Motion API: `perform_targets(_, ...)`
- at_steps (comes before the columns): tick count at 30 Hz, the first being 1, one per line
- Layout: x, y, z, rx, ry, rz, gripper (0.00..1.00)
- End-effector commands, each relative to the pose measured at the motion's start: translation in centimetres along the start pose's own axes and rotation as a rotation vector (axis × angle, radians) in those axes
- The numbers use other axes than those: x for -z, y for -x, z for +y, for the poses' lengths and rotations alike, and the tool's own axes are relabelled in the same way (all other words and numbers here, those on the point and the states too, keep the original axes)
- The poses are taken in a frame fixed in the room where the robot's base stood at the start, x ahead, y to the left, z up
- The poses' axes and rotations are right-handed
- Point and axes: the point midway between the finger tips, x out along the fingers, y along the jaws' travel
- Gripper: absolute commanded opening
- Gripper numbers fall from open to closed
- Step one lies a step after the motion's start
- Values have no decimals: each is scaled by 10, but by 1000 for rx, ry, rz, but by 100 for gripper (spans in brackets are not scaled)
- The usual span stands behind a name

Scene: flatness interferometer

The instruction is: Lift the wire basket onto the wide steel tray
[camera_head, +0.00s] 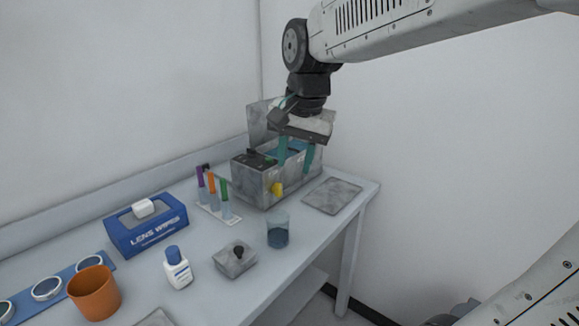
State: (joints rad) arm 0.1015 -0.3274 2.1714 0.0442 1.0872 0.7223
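My gripper (296,166) points down over a grey metal tank (258,187) at the back of the bench. Its two teal fingers stand apart, with their tips at the level of the tank opening, and I see nothing clamped between them. I cannot clearly make out the wire basket; the tank's front wall and my gripper hide most of the inside, where some blue shows. A flat grey steel tray (332,195) lies empty on the bench to the right of the tank, near the right edge.
The tank's raised lid (262,120) stands behind it. In front are a beaker of dark liquid (278,231), a small grey block with a black knob (235,260) and a rack of coloured tubes (217,205). A lens wipes box (147,228), white bottle (177,269) and orange cup (94,293) stand left.

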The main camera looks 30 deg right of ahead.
Motion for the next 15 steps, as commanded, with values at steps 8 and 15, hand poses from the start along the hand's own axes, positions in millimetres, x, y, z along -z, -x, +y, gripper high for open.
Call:
perform_targets(8, 160, -45, -82, 78, -739, 34, 36)
perform_targets(15, 293, -121, -113, 169, -1365, 35, 36)
